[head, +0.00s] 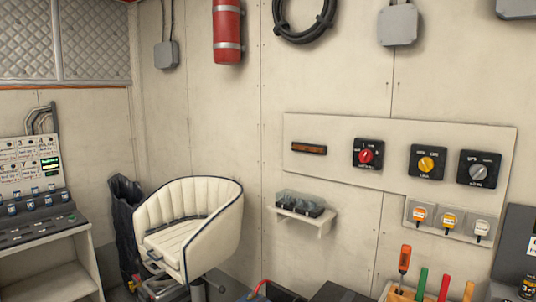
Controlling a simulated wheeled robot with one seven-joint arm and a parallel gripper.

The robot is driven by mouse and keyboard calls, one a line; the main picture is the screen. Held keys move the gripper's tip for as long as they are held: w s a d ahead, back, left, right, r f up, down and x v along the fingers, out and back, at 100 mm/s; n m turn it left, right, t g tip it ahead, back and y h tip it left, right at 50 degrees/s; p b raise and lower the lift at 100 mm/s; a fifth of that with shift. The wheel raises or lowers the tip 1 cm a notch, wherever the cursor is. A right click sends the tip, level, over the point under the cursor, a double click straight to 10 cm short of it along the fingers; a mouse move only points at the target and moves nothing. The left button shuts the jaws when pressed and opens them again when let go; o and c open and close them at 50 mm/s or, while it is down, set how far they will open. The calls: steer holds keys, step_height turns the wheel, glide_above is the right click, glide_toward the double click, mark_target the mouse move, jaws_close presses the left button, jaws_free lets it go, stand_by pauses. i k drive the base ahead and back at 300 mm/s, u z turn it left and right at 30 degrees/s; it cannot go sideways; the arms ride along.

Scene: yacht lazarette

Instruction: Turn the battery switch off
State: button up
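A pale panel (305,128) on the back wall carries three rotary switches with black square plates: one with a red knob (366,156), one with a yellow knob (427,164) and one with a grey knob (478,172). Their labels are too small to read surely, so I cannot tell which is the battery switch. The exact knob positions are also unclear. A dark strip with an orange-brown face (309,149) is left of the red knob. My gripper is not in view.
Upright coloured-handle tools (421,284) stand at the bottom right. A cream chair (190,225) and a console (38,228) are left.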

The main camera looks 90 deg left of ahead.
mark_target(366, 155)
steer(key=u, duration=3.1)
steer(key=i, duration=0.65)
steer(key=u, duration=0.85)
steer(key=i, duration=0.85)
steer(key=z, duration=0.7)
steer(key=i, duration=0.55)
steer(key=z, duration=0.55)
